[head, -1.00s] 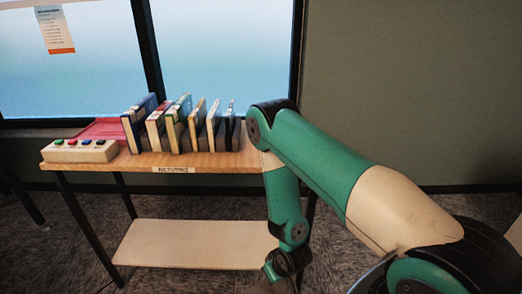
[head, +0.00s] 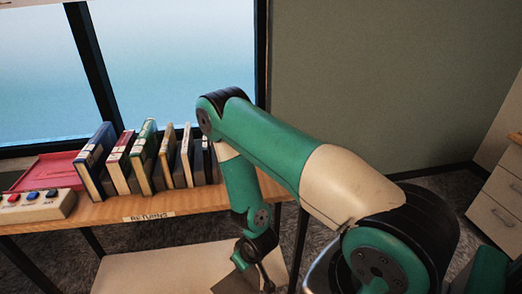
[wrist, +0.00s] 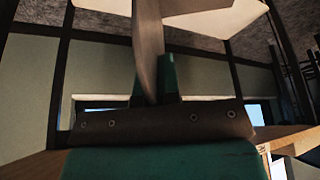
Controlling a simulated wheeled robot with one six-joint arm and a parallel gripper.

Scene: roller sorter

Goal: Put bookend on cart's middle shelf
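My gripper (wrist: 157,88) shows in the wrist view with its teal fingers closed on a thin grey metal plate, which looks like the bookend (wrist: 148,40). In the head view my arm hangs in front of the returns table's right end. A grey-brown plate, likely the same bookend (head: 228,283), shows at the bottom edge by my gripper, which is mostly cut off there. No cart with a middle shelf can be made out.
The wooden table (head: 108,211) labelled RETURNS holds several upright books (head: 95,165), a red tray (head: 50,172) and a button box (head: 38,206). A pale lower shelf (head: 150,272) is under it. A drawer cabinet (head: 498,200) stands at the right edge.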

